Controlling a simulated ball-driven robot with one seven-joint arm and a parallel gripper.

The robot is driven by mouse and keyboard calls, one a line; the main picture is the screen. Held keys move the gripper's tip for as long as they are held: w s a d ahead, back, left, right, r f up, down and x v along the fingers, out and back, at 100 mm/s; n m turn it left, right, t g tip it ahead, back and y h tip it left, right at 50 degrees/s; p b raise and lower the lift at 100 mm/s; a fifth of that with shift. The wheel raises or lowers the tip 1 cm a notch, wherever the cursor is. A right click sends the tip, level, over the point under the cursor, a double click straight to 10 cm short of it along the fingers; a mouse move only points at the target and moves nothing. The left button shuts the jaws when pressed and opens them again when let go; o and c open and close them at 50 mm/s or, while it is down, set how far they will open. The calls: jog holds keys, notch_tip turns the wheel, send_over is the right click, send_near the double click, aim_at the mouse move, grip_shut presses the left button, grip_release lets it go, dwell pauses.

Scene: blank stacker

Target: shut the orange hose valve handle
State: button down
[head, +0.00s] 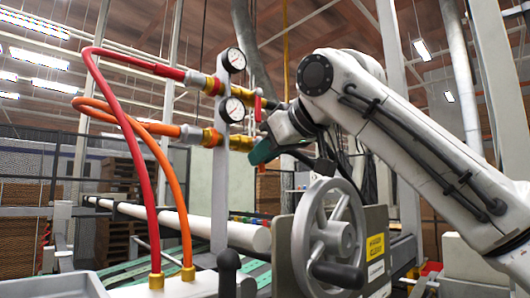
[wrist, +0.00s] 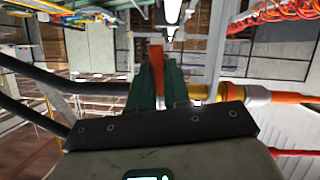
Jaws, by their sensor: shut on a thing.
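The orange valve handle (wrist: 157,60) shows between the two green fingers of my gripper (wrist: 157,88) in the wrist view. My gripper is shut on it, and the fingers hide part of it. In that picture the handle runs crosswise to the brass fitting (wrist: 215,92) and orange hose (wrist: 290,97). In the head view my gripper (head: 264,151) is at the right end of the lower brass valve (head: 240,143), below a gauge. The orange hose (head: 176,178) curves down on the left.
The red hose (head: 118,105) feeds the upper valve, whose red handle (head: 257,109) stands upright just above my gripper. Two gauges (head: 233,60) are on the grey post. A large handwheel (head: 325,235) stands below my arm. A white pipe (head: 190,220) runs behind.

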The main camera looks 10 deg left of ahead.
jog(key=shift+s+a+m+g+y+p, duration=0.2)
jog(key=shift+m+g+y+p, duration=0.2)
jog(key=shift+m+p, duration=0.5)
jog(key=c, duration=1.1)
grip_release()
jog(key=shift+d, duration=0.1)
jog(key=b+v, duration=0.3)
jog(key=v, duration=0.7)
jog(key=shift+s+d+r, duration=0.2)
jog(key=shift+d, duration=0.05)
jog(key=shift+f, duration=0.1)
